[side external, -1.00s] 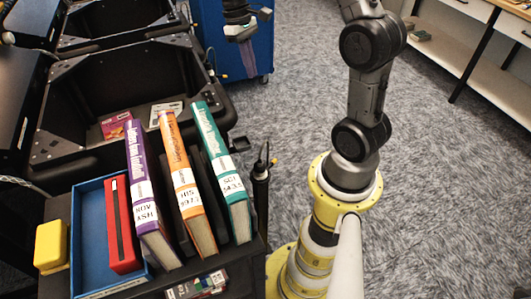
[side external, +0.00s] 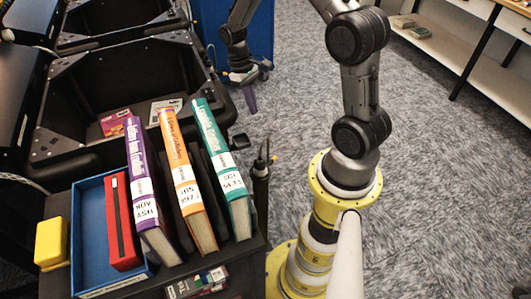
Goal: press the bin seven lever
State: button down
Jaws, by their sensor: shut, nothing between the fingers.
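My gripper (side external: 250,98) hangs at the top middle, just right of the near black bin. Its slim purple-looking fingers point down and are together, with nothing seen between them. It looks apart from the bin's right rim, but its height is hard to judge. The near black bin (side external: 75,120) stands open at the left, with more black bins behind it. No lever marked for bin seven can be made out. A small dark part (side external: 240,143) sticks out near the bin's front right corner; I cannot tell whether it is a lever.
Purple (side external: 150,190), orange (side external: 186,180) and teal (side external: 222,170) books stand in a rack at the front. Left of them are a blue tray (side external: 90,240) holding a red case (side external: 122,222), and a yellow box (side external: 52,243). A blue cabinet (side external: 262,30) stands behind my gripper.

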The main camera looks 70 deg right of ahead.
aim_at(271, 162)
jog(key=x, duration=1.9)
jog(key=shift+f, duration=0.15)
jog(key=shift+s+m, duration=0.55)
jog(key=shift+m, duration=0.25)
jog(key=shift+s+m+y, duration=0.4)
jog(key=shift+s+m, duration=0.25)
jog(key=shift+m, duration=0.35)
jog(key=shift+s+a+m+t+y, duration=0.15)
jog(key=shift+s+a+m+t, duration=0.25)
jog(key=shift+s+m, duration=0.6)
jog(key=shift+s+a+m+t+y, duration=0.2)
jog(key=shift+s+a+m, duration=0.3)
jog(key=shift+m, duration=0.95)
jog(key=shift+s+a+m+t+y, duration=0.25)
jog(key=shift+s+a+m, duration=0.35)
jog(key=shift+m, duration=0.65)
jog(key=shift+s, duration=0.15)
